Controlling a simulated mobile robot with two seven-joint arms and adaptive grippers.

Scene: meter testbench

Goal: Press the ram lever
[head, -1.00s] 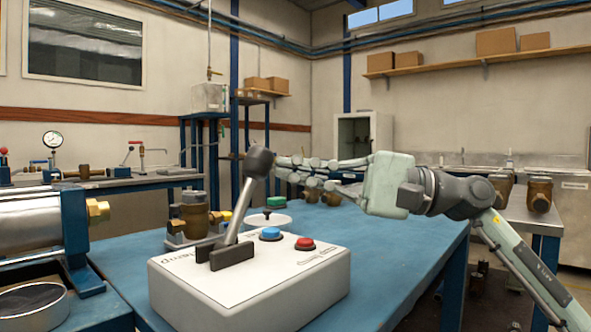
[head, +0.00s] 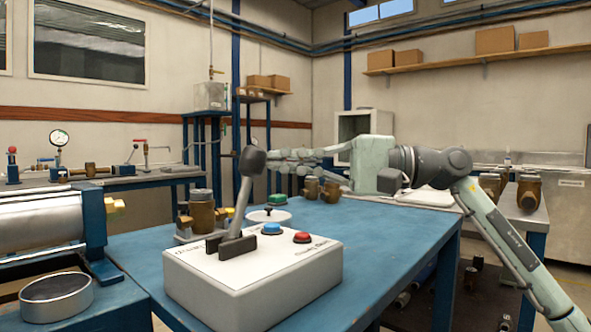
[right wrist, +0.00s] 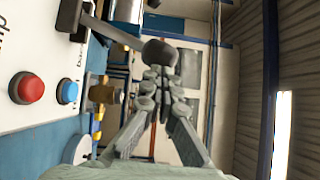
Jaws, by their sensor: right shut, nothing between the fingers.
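The ram lever (head: 243,195) is a grey shaft with a black knob, standing up from a white control box (head: 258,279) on the blue table. The box also has a blue button (head: 271,228) and a red button (head: 302,238). My right gripper (head: 272,160) reaches in from the right at knob height, its fingers shut and empty, their tips close to the knob. In the right wrist view the shut fingers (right wrist: 158,80) point at the black knob (right wrist: 160,52); whether they touch it I cannot tell. My left gripper does not show.
A green button on a white disc (head: 277,200) and brass fittings (head: 201,213) stand behind the box. A metal cylinder (head: 40,240) and a round dish (head: 56,293) are at the left. The table's right part (head: 400,235) is clear.

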